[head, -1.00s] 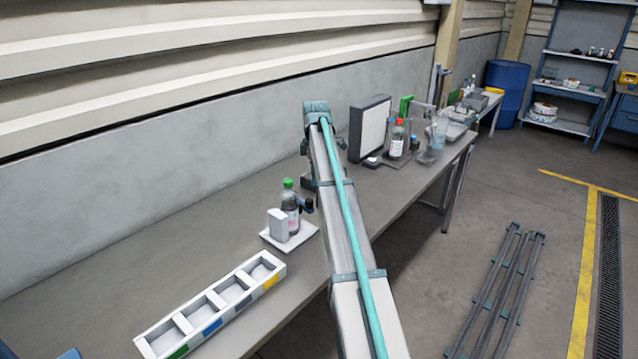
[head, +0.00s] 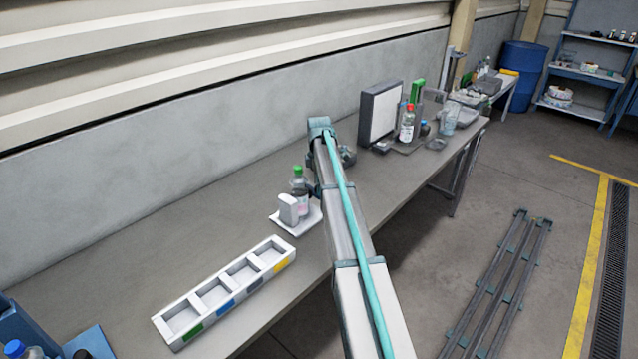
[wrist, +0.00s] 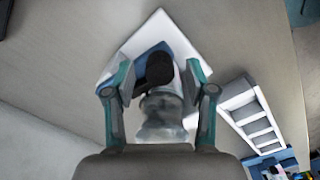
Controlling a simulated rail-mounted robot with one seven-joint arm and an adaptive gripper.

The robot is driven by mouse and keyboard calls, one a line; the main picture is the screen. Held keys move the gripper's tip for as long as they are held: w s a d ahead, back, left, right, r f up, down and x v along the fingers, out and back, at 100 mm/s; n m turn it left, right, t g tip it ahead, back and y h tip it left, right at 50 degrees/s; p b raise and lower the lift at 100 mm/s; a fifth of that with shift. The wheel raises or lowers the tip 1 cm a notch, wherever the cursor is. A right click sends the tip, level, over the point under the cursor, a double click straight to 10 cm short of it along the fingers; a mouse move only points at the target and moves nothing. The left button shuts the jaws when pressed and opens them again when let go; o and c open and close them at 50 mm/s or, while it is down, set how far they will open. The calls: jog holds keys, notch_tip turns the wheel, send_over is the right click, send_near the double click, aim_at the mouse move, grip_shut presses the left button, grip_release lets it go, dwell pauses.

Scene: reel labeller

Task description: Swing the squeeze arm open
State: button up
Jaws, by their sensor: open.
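In the wrist view, the white plate (wrist: 178,36) lies below my gripper (wrist: 160,76). The gripper's two teal fingers are open and apart. A black round part (wrist: 159,69), perhaps the squeeze arm's roller, and a clear bottle-like shape (wrist: 162,115) show between them. I cannot tell whether the fingers touch either. My own arm hides the gripper in the head view.
A white tray with several compartments (head: 203,300) lies in front of the labeller. A dark upright panel (head: 380,112) and a bottle with a red cap (head: 407,125) stand farther along the bench. A blue crate (head: 25,325) is at the lower left. Bare bench lies between.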

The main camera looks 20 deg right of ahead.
jog(key=shift+f, duration=0.15)
jog(key=shift+c, duration=0.2)
grip_shut()
